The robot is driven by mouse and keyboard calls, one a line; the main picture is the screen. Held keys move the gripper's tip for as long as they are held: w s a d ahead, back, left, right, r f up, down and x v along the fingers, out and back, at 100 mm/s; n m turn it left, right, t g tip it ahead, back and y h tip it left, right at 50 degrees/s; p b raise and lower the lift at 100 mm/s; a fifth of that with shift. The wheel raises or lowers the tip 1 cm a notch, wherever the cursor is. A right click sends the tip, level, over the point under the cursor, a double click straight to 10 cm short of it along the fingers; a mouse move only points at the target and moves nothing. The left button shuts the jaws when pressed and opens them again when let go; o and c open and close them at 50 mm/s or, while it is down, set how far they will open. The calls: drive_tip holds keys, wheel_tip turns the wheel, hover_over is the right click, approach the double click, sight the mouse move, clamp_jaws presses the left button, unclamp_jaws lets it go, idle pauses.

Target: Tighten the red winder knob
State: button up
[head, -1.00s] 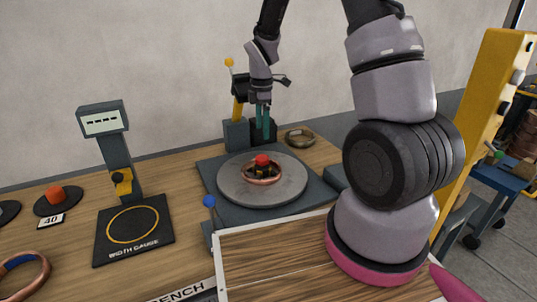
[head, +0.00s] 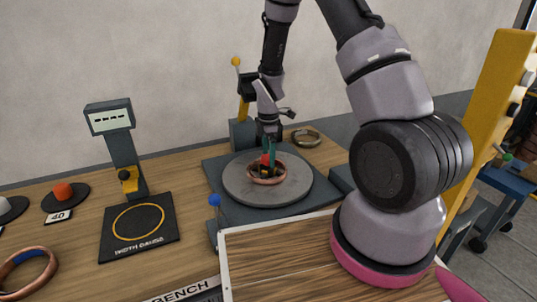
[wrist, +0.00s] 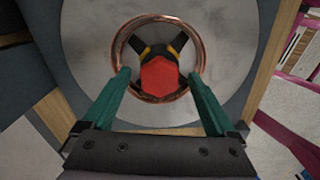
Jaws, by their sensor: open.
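The red winder knob (wrist: 160,79) sits at the middle of the round grey winder plate (head: 238,184), on a black and yellow hub. A copper coil (wrist: 122,45) lies around the hub on the plate. My gripper (head: 269,155) is above the plate, pointing down at the knob. In the wrist view its two green fingers (wrist: 160,78) are apart, one on each side of the knob, with a gap to it on both sides. The head view shows the knob partly hidden behind the fingers.
A width gauge (head: 138,225) stands on the bench to the left, with a dark post display behind it. A copper coil (head: 28,272) lies at the left edge. A brass ring (head: 306,138) lies behind the plate. A blue-tipped lever (head: 214,200) stands at the plate's front left.

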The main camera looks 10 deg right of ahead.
drive_tip(key=shift+c, duration=0.4)
drive_tip(key=c, duration=1.3)
